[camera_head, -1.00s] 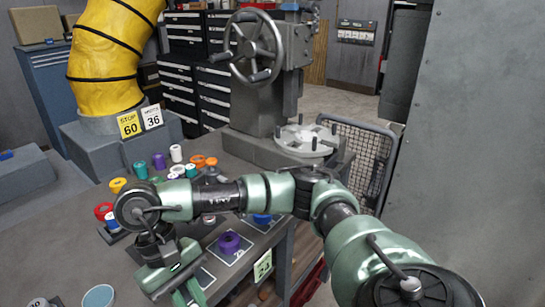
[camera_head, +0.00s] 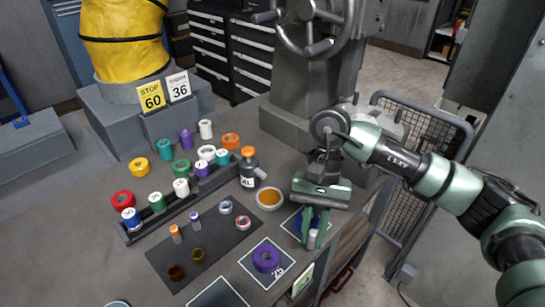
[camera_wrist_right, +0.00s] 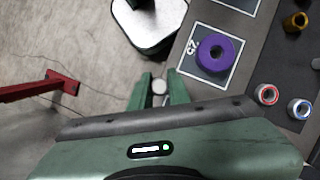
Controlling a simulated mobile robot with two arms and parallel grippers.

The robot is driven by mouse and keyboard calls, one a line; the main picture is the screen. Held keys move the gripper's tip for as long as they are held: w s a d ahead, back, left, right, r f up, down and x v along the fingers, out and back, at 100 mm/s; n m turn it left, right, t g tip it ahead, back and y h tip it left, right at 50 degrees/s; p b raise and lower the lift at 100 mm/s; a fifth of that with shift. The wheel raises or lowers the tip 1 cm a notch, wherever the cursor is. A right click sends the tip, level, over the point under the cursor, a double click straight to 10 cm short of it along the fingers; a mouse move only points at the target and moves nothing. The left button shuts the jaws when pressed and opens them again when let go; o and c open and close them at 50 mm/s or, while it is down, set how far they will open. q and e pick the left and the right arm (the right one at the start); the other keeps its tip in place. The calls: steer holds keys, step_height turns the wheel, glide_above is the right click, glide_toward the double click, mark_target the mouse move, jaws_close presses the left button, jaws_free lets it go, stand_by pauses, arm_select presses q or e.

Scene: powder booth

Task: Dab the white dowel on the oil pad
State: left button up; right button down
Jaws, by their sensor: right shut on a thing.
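The white dowel (camera_head: 313,237) is upright between the fingers of my right gripper (camera_head: 314,230), which is shut on it. In the right wrist view its round pale end (camera_wrist_right: 159,87) shows between the fingertips (camera_wrist_right: 159,90). A round pale dish with an amber surface, which looks like the oil pad (camera_head: 269,198), lies on the table left of the gripper, apart from it. A dark bottle with a partly readable label (camera_head: 249,170) stands behind the pad. My left gripper is not in view.
A blue ring (camera_head: 299,222) sits on a square behind the fingers. A purple ring (camera_head: 266,259) sits on the square marked 25. Several spools stand in and around a dark rack (camera_head: 165,213). A dark mat (camera_head: 210,248) holds small parts. A wire-mesh panel (camera_head: 420,145) is at the right.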

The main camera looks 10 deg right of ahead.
steer(key=w+a+m+t, duration=0.1)
steer(key=w+m+t, duration=0.1)
steer(key=w+m, duration=0.3)
steer(key=w+a+r+m+t+y+p, duration=0.1)
steer(key=w+m+t, duration=0.1)
steer(key=w+m, duration=0.4)
steer(key=w+a+r+m+t+p, duration=0.1)
steer(key=w+m, duration=0.4)
steer(key=m, duration=0.5)
steer(key=shift+w+a+t, duration=0.3)
steer(key=shift+a+t, duration=0.3)
steer(key=shift+t, duration=0.4)
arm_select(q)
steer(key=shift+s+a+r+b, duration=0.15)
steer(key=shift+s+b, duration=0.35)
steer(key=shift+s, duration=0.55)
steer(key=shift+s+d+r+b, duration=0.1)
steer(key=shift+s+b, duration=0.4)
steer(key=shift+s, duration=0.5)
arm_select(e)
steer(key=shift+f, duration=2)
arm_select(q)
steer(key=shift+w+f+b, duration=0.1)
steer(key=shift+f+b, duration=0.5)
steer(key=shift+b, duration=0.05)
arm_select(e)
steer(key=shift+f, duration=0.65)
steer(key=shift+s+f, duration=0.1)
